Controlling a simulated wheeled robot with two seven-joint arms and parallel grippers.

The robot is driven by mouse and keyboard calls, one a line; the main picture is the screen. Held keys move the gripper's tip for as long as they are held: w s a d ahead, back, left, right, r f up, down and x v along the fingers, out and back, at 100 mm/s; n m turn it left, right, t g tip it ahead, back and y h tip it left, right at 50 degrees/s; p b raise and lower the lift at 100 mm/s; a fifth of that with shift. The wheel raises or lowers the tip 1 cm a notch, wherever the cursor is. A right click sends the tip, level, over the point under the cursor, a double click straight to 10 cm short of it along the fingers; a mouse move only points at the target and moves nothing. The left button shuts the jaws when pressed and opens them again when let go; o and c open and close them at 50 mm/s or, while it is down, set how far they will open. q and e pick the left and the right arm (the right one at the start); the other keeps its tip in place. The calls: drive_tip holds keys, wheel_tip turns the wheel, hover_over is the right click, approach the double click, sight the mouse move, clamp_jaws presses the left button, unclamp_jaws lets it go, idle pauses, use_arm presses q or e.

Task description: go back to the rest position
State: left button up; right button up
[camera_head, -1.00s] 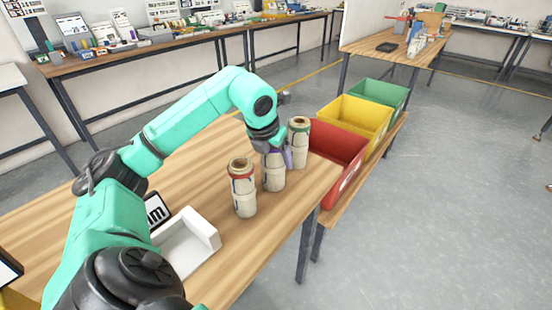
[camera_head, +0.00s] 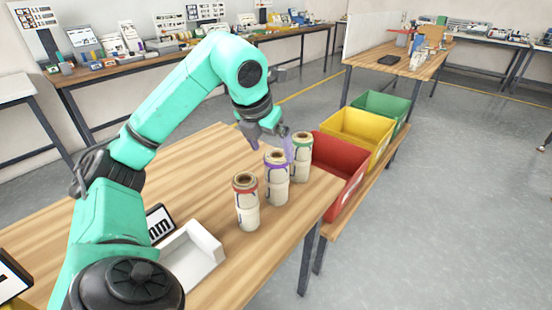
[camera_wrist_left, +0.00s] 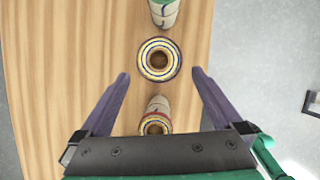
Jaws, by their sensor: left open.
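My left gripper (camera_head: 272,146) is open and empty above the table, over the middle roll. In the left wrist view its two purple fingers (camera_wrist_left: 161,85) are spread wide. Three rolls stand upright in a row on the wooden table (camera_head: 185,180): a red-banded roll (camera_head: 246,203), a purple-banded roll (camera_head: 277,180) and a green-banded roll (camera_head: 301,158). In the left wrist view the middle roll (camera_wrist_left: 159,43) lies ahead of the fingertips, apart from them. My right gripper is not in view.
Red (camera_head: 350,188), yellow (camera_head: 376,154) and green (camera_head: 397,113) bins stand in a row to the right of the table. A white tray (camera_head: 208,238) and a small sign (camera_head: 160,222) are at the front left. The table's middle is clear.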

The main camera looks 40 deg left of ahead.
use_arm(q)
drive_tip(key=shift+s+r, duration=0.25)
drive_tip(key=shift+r, duration=0.3)
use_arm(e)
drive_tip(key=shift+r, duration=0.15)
use_arm(q)
drive_tip(key=shift+r, duration=0.1)
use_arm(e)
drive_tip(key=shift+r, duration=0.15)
